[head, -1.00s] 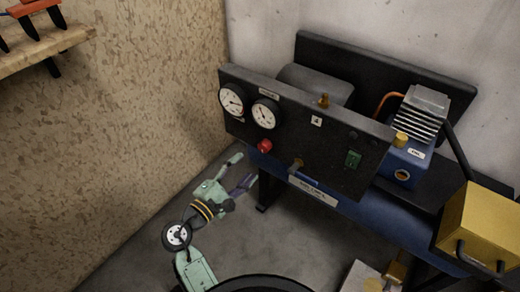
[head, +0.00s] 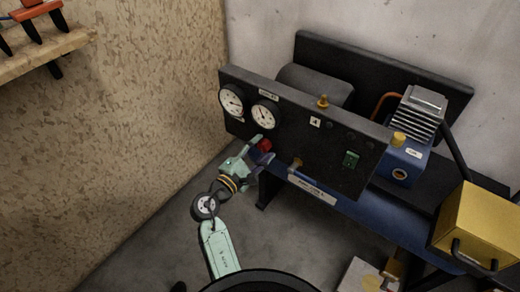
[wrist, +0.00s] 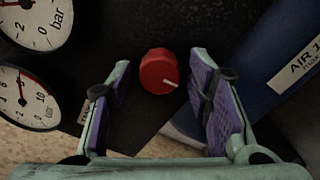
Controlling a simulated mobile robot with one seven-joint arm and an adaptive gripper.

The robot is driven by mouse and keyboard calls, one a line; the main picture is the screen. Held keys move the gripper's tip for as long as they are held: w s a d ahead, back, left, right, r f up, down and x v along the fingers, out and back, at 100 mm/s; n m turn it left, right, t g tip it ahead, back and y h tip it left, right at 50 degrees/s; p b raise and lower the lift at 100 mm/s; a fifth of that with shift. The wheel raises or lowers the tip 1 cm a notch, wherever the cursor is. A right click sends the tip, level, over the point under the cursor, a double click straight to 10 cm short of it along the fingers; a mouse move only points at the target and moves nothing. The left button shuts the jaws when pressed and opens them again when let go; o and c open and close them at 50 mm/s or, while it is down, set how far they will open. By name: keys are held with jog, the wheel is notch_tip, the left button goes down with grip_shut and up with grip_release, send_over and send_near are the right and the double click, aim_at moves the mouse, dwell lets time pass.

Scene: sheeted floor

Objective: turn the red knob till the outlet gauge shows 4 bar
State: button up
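The red knob (head: 265,145) sits on the lower left of the black panel (head: 300,135). In the wrist view the knob (wrist: 158,72) shows a white mark pointing to the lower right. My gripper (head: 257,150) is at the knob in the head view. In the wrist view my gripper (wrist: 161,64) is open, its purple-padded fingers on either side of the knob with gaps to both. Two white gauges, a left one (head: 231,100) and a right one (head: 264,115), sit above the knob. Their labels and exact readings are too small or cut off to tell.
A speckled wall (head: 140,130) stands to the left. A yellow box (head: 478,225) is at the far right.

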jog(key=c, duration=0.9)
jog(key=shift+f+m+b, duration=0.1)
jog(key=shift+m+b, duration=0.4)
jog(key=shift+m, duration=0.2)
jog(key=shift+c, duration=0.3)
jog(key=o, duration=1.1)
jog(key=shift+o, duration=0.2)
